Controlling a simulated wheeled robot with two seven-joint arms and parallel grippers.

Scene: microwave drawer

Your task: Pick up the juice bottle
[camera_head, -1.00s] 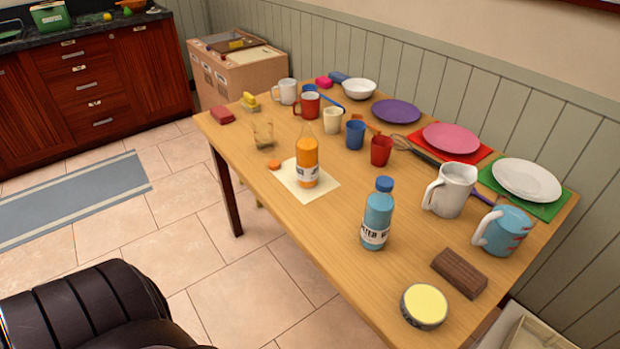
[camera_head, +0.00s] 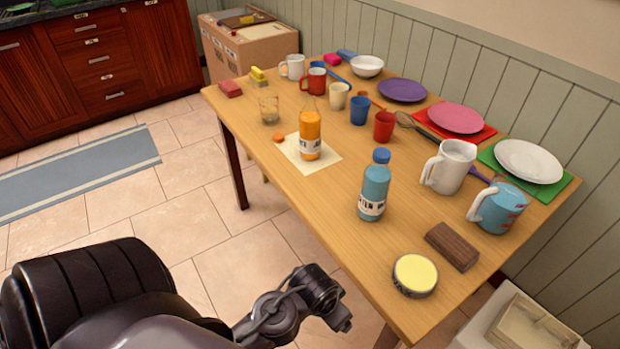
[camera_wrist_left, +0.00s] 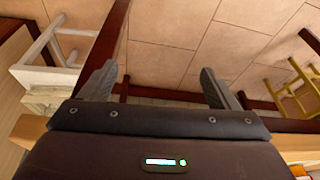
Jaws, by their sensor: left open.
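The juice bottle (camera_head: 310,135), orange with a white label and a clear neck, stands upright on a pale square sheet (camera_head: 328,172) on the wooden table. A small orange disc, perhaps its cap (camera_head: 278,137), lies to its left. A blue water bottle (camera_head: 374,190) stands nearer to me, right of the juice bottle. My left arm reaches in at the bottom of the head view, its end beside the table's near edge, well apart from the juice bottle. In the left wrist view my left gripper (camera_wrist_left: 158,88) is open and empty, with floor between its fingers. My right gripper is not in view.
A clear glass (camera_head: 268,108) stands left of the juice bottle. Several mugs and cups stand behind it, with plates along the wall. A round yellow-topped tin (camera_head: 415,275) and a brown block (camera_head: 452,246) lie near the right end. The tabletop's near-left strip is bare.

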